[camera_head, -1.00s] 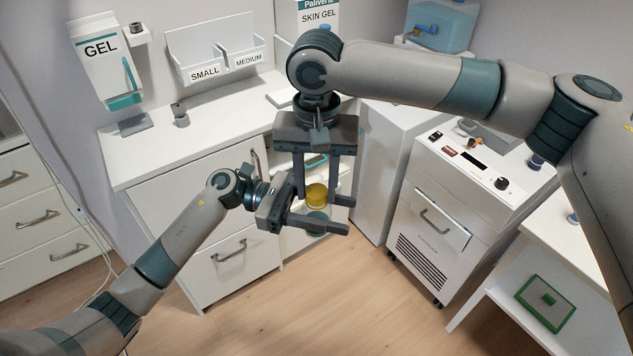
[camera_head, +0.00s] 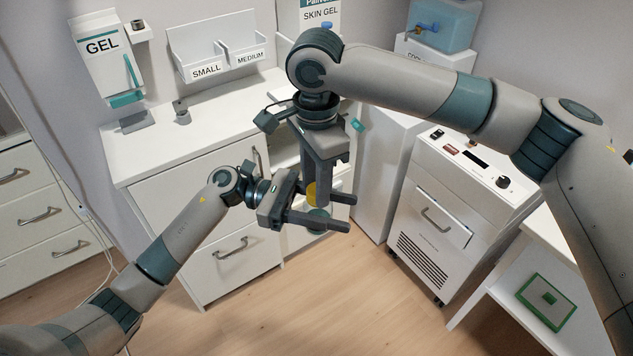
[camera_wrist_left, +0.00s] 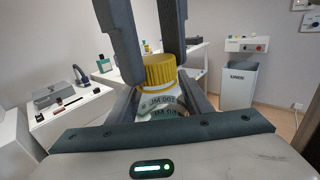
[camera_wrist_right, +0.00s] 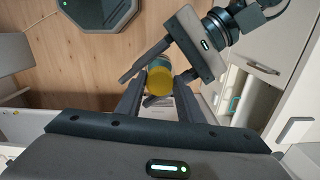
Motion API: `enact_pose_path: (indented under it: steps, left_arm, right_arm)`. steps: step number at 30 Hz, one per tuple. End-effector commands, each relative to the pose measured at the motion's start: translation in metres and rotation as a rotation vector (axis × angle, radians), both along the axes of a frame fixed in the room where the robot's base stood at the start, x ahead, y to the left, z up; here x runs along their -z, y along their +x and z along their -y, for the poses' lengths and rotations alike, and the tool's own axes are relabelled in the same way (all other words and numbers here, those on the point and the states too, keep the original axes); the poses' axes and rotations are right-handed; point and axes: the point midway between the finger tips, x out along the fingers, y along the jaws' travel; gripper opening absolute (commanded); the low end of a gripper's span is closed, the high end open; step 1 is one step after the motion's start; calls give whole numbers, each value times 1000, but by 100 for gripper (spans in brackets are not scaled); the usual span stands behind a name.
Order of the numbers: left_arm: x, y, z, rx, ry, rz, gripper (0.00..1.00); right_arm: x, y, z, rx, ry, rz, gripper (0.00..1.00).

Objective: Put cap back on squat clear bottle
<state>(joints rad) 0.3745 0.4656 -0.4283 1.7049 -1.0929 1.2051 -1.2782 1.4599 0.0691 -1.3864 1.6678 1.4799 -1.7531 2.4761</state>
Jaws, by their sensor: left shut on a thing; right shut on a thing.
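The squat clear bottle (camera_wrist_left: 160,103), with a printed label, stands upright between the fingers of my left gripper (camera_head: 338,211), which is shut on it. The yellow ribbed cap (camera_wrist_left: 160,71) is at the bottle's top; I cannot tell how firmly it is seated. My right gripper (camera_head: 325,172) points down from above and is shut on the cap, its fingers on either side of it in the right wrist view (camera_wrist_right: 158,90). In the head view the cap (camera_head: 311,192) is partly hidden by the fingers, and the bottle (camera_head: 318,222) shows only slightly.
Both grippers are close together, in front of the white cabinet (camera_head: 190,160). A white wheeled machine (camera_head: 455,215) stands to the right, beside a white table with a green-edged pad (camera_head: 546,301) on its lower shelf. The wooden floor (camera_head: 340,300) below is clear.

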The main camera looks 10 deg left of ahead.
Motion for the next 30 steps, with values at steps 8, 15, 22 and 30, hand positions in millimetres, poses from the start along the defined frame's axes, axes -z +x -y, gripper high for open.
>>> enact_pose_path:
  steps: [8, 15, 22, 30]
  left_arm:
    - [0, 0, 0, 1, 1, 0, 0]
    - [0, -1, 0, 1, 1, -1, 0]
    - [1, -1, 0, 1, 1, -1, 0]
    - [0, 0, 0, 1, 0, 0, 0]
  right_arm:
    - [0, 2, -1, 402, 1, 0, 10]
    - [0, 2, -2, 510, 1, 1, 10]
    - [0, 2, -2, 508, 1, 1, 41]
    - [0, 2, -1, 507, 0, 1, 52]
